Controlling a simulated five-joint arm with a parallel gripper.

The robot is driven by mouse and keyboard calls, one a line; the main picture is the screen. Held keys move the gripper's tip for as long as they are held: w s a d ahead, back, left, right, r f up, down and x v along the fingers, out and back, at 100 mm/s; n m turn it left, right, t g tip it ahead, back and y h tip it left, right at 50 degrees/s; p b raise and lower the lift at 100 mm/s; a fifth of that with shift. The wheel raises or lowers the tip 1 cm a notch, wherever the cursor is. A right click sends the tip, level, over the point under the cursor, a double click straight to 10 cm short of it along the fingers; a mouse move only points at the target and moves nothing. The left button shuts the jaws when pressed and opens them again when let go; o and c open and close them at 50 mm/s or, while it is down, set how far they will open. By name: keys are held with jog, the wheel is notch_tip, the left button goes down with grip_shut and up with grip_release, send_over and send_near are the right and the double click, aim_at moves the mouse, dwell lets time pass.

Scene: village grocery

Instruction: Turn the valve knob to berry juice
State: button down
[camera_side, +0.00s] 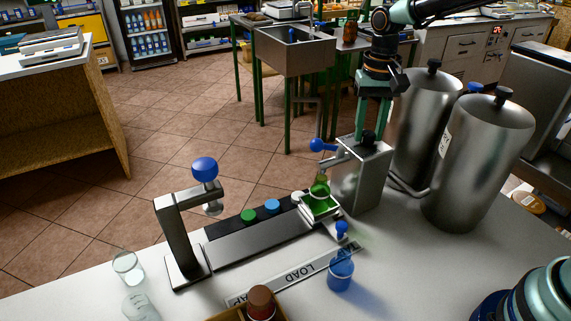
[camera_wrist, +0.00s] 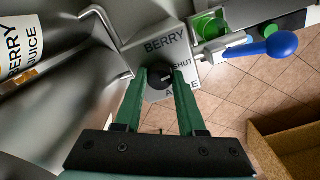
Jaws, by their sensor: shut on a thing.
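The black valve knob (camera_side: 368,137) sits on top of an upright steel valve box (camera_side: 362,180); it also shows in the wrist view (camera_wrist: 157,86). My gripper (camera_side: 371,126) points straight down, its green fingers shut on the knob from both sides, as the wrist view shows (camera_wrist: 159,74). Around the knob are the labels BERRY, SHUT and a partly hidden one starting with A. The fingers cover part of the knob, and I cannot tell clearly which label it points to. A steel tank marked BERRY JUICE (camera_wrist: 30,45) stands at left in the wrist view.
Two steel tanks (camera_side: 478,165) stand right of the valve box, joined by a pipe. A blue-knobbed press (camera_side: 180,230), glasses (camera_side: 128,266) and a blue bottle (camera_side: 340,272) stand on the counter.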

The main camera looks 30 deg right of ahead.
aim_at(369, 133)
jog(key=n, duration=1)
jog(key=shift+d+r, duration=0.1)
jog(key=shift+n, duration=0.3)
dwell(0.3)
jog(key=c, duration=0.5)
grip_release()
notch_tip(369, 133, up, 12)
